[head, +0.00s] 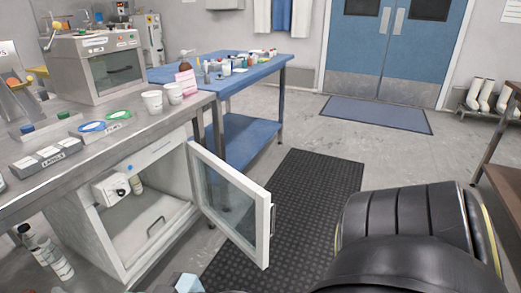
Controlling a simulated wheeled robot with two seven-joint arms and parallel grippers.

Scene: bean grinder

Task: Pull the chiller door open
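The chiller (85,225) is a white cabinet under the left steel counter. Its glass door (263,238) stands wide open, swung out over the floor to the right of the cabinet. The door has a pale frame and a handle (272,219) on its free edge. Inside the chiller are a small white unit with a round dial (117,185), a bottle (136,185) and a drawer-like panel with a dark handle (156,227). Neither gripper can be made out. A large black rounded part at the lower right seems to be my own arm. Nothing visible touches the door.
The steel counter (185,112) holds cups, coloured lids, labelled boxes and a white oven-like machine (95,65). Bottles (50,255) stand left of the chiller. A blue table (245,75) is behind the door. A dark floor mat (310,190) lies clear to the right.

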